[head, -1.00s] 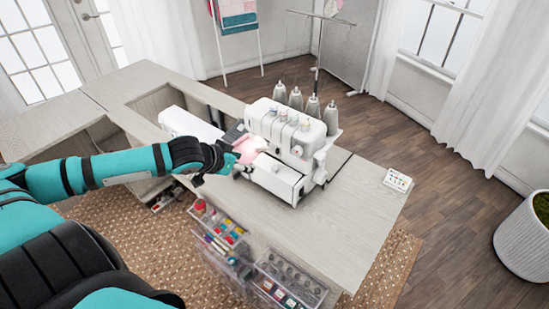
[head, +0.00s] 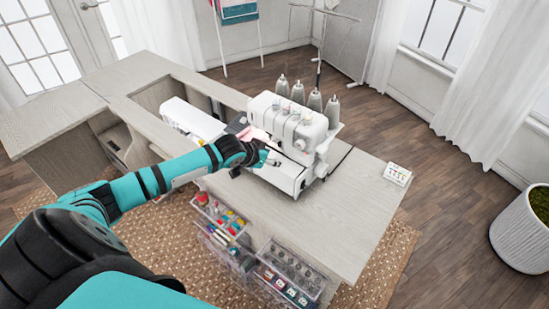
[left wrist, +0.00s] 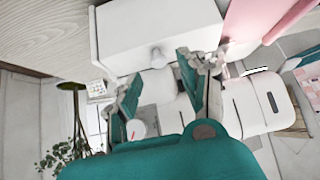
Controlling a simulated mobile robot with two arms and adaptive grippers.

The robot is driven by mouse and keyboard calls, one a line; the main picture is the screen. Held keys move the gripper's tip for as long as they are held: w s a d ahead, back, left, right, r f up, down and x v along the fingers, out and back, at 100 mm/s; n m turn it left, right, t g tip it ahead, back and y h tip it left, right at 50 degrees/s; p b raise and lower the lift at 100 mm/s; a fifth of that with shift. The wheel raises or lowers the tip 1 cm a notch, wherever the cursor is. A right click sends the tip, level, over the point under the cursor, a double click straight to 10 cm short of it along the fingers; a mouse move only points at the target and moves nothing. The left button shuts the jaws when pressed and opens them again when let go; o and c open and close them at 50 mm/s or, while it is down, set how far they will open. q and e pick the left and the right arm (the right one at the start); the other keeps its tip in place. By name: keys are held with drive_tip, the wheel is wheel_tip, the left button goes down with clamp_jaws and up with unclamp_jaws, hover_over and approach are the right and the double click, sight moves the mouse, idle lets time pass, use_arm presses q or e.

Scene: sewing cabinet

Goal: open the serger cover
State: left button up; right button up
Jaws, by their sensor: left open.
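The white serger (head: 290,122) stands on the wooden cabinet top, with several grey thread cones behind it. Its front cover (head: 283,177) is a white box-like panel low on the front; whether it is fully closed I cannot tell. In the left wrist view the cover (left wrist: 128,32) fills the upper middle, with a small round knob (left wrist: 158,57) on its edge. My left gripper (head: 264,156) is open and empty close in front of the cover's left part. Its fingers (left wrist: 160,88) are apart in the left wrist view, just short of the knob. My right gripper is not in view.
Pink fabric (head: 247,134) lies at the serger's left, beside a white sewing machine (head: 190,118). Clear drawers of supplies (head: 285,275) stand below the cabinet's front edge. A small white card (head: 397,174) lies at the right. The cabinet top (head: 325,215) before the serger is clear.

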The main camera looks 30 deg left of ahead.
sight(275, 167)
use_arm(q)
drive_tip(key=shift+x, duration=1.7)
clamp_jaws()
